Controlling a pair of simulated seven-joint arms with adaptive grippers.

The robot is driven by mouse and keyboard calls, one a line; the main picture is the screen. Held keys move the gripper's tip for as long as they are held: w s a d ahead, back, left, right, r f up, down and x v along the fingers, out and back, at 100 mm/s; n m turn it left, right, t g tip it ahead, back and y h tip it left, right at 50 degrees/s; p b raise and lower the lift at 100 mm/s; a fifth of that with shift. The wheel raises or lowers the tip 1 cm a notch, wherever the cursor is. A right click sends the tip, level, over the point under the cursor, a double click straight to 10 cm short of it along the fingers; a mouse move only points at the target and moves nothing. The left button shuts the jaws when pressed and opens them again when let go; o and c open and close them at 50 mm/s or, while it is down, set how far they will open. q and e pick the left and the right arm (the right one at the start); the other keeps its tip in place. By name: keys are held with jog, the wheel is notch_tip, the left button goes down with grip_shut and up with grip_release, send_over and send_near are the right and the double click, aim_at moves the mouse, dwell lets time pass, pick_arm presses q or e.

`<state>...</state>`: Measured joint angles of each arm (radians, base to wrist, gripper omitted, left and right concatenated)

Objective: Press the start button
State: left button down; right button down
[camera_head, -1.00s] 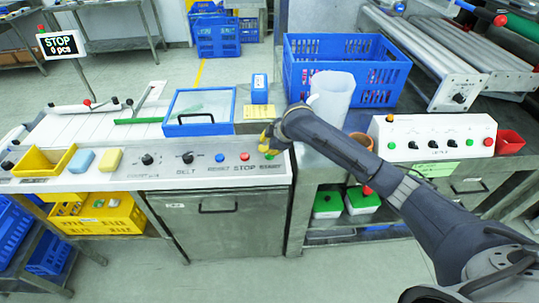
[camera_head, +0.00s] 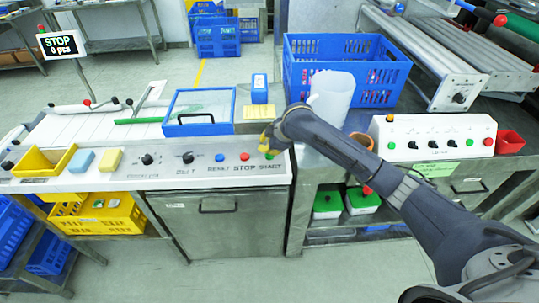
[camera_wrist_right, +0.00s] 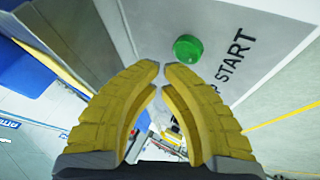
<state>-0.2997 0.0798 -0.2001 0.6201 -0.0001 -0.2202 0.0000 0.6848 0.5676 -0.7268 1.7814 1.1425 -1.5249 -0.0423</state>
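The green start button (camera_head: 270,155) sits at the right end of the front panel, above the word START. My right gripper (camera_head: 266,141) is just above and behind it in the head view. In the right wrist view, the green button (camera_wrist_right: 187,49) lies beyond the yellow fingertips of my right gripper (camera_wrist_right: 162,69), a little to their right, with a visible gap in the picture. The fingertips are drawn together with only a sliver between them, and nothing is held. I cannot tell the exact distance to the button. My left gripper is not in view.
A red stop button (camera_head: 245,156) and a blue reset button (camera_head: 220,157) lie left of the green one. A display (camera_head: 61,44) reads STOP, 0 pcs. A white jug (camera_head: 331,98) and a blue crate (camera_head: 384,70) stand behind my right arm. A white control box (camera_head: 435,137) is right.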

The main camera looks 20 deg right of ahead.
jog(key=shift+f, duration=0.2)
jog(key=shift+f, duration=0.25)
